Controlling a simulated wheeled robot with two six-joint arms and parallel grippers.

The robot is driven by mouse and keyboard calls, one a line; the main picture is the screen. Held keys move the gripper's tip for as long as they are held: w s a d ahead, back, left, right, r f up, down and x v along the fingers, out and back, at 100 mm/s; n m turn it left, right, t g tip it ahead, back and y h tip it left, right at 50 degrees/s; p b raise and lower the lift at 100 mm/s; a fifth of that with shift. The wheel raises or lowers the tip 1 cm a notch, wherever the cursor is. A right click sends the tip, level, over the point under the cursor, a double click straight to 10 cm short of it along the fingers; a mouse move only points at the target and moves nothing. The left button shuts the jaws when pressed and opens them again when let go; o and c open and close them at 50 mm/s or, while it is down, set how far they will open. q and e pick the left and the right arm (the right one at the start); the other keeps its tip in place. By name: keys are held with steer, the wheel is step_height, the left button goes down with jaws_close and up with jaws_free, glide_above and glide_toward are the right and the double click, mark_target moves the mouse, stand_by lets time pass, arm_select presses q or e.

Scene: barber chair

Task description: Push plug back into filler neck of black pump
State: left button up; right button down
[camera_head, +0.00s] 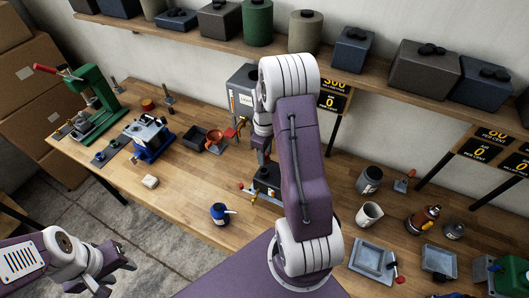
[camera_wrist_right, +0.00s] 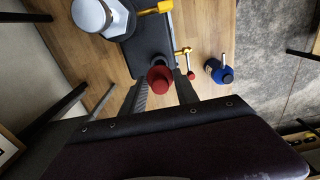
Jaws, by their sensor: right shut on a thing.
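The black pump (camera_head: 268,182) stands on the workbench, partly hidden behind my right arm. In the right wrist view its dark body (camera_wrist_right: 150,38) carries a silver cylinder and brass-coloured levers. The red plug (camera_wrist_right: 160,78) is between the fingertips of my right gripper (camera_wrist_right: 162,90), which is shut on it at the pump's near end. My left gripper (camera_head: 115,277) is open and empty at the lower left, off the bench.
A blue oil can (camera_head: 219,213) stands left of the pump and also shows in the right wrist view (camera_wrist_right: 218,70). A white mug (camera_head: 369,215) and grey tray (camera_head: 372,260) are right.

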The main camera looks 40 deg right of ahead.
steer(key=shift+w+f+b, duration=0.2)
steer(key=shift+f+b, duration=0.1)
steer(key=shift+f, duration=0.2)
step_height(320, 180, down, 4)
steer(key=b, duration=0.4)
steer(key=shift+s+f, duration=0.15)
steer(key=shift+f, duration=0.05)
steer(key=shift+f+b, duration=0.3)
steer(key=shift+f, duration=0.35)
steer(key=shift+r, duration=0.1)
steer(key=shift+f, duration=0.2)
stand_by(0.7)
